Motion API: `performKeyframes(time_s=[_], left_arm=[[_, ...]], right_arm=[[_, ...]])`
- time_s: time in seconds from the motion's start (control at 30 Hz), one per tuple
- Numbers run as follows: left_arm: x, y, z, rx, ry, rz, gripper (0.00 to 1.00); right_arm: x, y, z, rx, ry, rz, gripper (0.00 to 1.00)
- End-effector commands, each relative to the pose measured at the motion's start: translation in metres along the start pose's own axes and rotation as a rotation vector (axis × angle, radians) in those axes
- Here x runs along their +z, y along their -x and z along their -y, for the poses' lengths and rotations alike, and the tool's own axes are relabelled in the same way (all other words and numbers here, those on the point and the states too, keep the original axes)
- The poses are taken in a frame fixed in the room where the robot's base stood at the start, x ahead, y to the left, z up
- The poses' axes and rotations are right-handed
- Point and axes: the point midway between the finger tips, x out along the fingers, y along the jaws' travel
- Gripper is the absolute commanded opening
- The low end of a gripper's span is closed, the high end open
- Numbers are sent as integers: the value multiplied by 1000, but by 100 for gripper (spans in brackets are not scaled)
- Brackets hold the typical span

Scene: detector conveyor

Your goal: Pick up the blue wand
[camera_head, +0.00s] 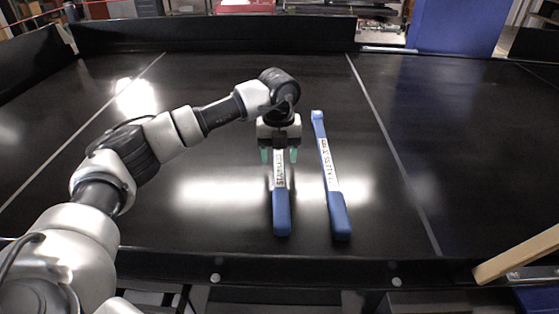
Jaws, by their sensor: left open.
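Two blue wands with white labels lie on the black conveyor belt (210,220). One wand (282,213) lies lengthwise under my left gripper (279,156); its far end is hidden by the gripper. The other wand (331,180) lies just to its right, slightly slanted, and shows in full. My left gripper points down with its greenish fingertips apart, one on each side of the first wand near its label. I cannot tell whether the fingers touch it. My right gripper is not in view.
Dark side walls border the belt, with a raised wall (210,35) at the back. A blue panel (455,25) stands at the back right. A wooden piece (515,256) juts in at the lower right. The belt around the wands is clear.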

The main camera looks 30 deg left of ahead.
Motion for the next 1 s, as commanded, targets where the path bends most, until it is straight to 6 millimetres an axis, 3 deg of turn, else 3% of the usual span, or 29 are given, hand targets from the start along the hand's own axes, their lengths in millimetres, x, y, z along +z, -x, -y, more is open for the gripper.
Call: performKeyframes(time_s=[0.07, 0.23, 0.47, 0.83, 1.0], left_arm=[[-1, -7, 0, 4, 0, -4, 57], [-1, -26, 1, 0, 0, -1, 57], [0, -30, 1, 0, 0, 0, 57], [0, -29, 1, 0, 0, 0, 2], [0, -28, 1, -1, 0, 1, 0]], right_arm=[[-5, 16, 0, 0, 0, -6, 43], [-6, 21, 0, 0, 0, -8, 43], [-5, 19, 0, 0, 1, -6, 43], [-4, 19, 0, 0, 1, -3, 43], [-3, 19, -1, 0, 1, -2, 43]])
